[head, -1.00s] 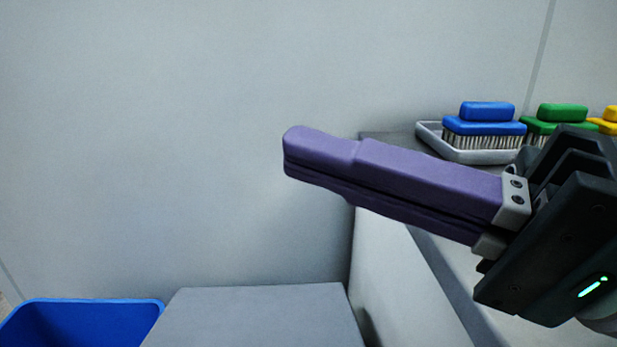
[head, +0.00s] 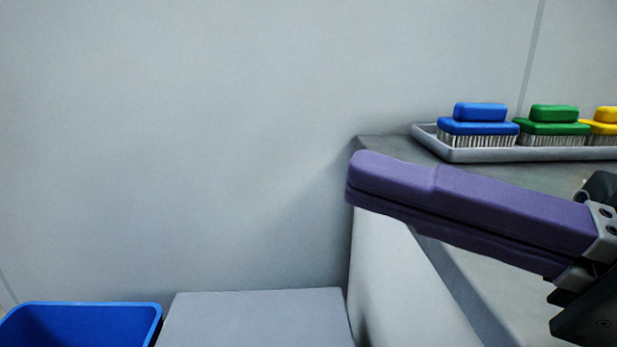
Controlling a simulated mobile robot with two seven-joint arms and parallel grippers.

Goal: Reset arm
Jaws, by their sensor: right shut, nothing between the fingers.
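My right gripper (head: 357,178) comes in from the right in the head view. Its two long purple fingers lie together, shut, with nothing between them. It points left and hangs in front of the grey counter's left edge, apart from the brushes. My left gripper is not in view.
A grey tray (head: 480,155) on the counter (head: 385,146) at the right holds a blue brush (head: 478,127), a green brush (head: 552,128) and a yellow brush (head: 601,127). A blue bin (head: 85,309) and a grey box-like surface (head: 255,318) stand low at the left. The wall behind is bare.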

